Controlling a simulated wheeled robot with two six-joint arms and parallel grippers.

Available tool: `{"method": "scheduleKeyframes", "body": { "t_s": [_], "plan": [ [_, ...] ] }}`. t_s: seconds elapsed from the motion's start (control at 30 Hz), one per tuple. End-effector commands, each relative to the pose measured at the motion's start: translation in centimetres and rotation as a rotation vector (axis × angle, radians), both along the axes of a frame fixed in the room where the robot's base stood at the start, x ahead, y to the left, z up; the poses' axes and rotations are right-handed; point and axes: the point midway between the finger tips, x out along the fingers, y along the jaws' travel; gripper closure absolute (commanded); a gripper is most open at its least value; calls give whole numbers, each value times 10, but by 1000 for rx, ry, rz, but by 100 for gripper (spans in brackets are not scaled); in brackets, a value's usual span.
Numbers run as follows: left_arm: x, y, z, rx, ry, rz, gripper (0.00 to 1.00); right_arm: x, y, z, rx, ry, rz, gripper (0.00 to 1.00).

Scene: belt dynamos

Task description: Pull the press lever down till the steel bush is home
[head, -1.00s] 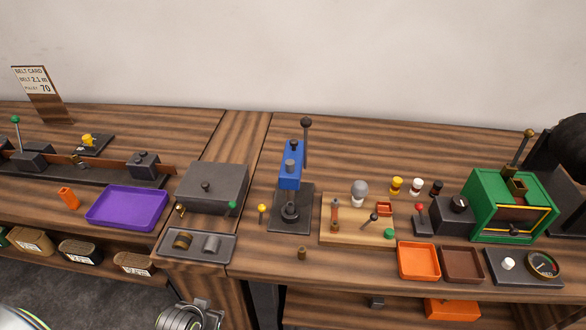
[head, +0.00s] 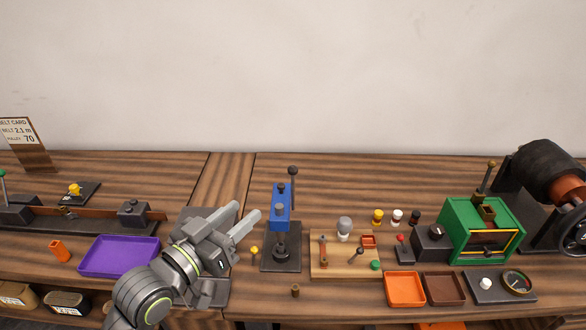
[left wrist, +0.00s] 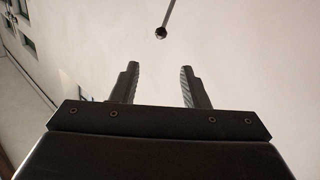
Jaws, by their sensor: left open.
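The blue press (head: 280,208) stands on its dark base plate near the middle of the bench in the head view. Its lever (head: 292,190) points upright, with a dark ball knob (head: 292,171) on top. A dark round piece (head: 280,252) sits on the base under the ram; I cannot tell whether the steel bush is there. My left gripper (head: 247,215) is open and empty, to the left of the press and apart from it, its fingers pointing up and right. The left wrist view shows both fingers (left wrist: 157,85) apart, with a thin rod ending in a small ball (left wrist: 160,32) beyond them.
A yellow-topped pin (head: 254,251) stands between my left gripper and the press. A wooden board (head: 330,268) with small parts lies right of the press. A purple tray (head: 118,256) is on the left. A green box (head: 482,230) stands on the right.

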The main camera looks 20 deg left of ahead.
Motion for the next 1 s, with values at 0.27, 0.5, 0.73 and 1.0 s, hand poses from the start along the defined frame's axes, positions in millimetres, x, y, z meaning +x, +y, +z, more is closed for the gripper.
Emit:
{"method": "scheduleKeyframes", "body": {
  "t_s": [0.27, 0.5, 0.73, 1.0],
  "plan": [
    [21, -7, -5, 1, -3, 1, 59, -8, -1, -25, 0, 11, -2, 61],
    [39, -12, -7, 4, 0, -1, 59, -8, -2, -51, -1, 11, -2, 61],
    [53, -17, -7, 4, -1, 2, 59, -8, -2, -76, -2, 11, -1, 61],
    [102, -33, 0, -4, 7, 3, 59, -7, -2, -64, -2, 10, -1, 61]
  ]
}}
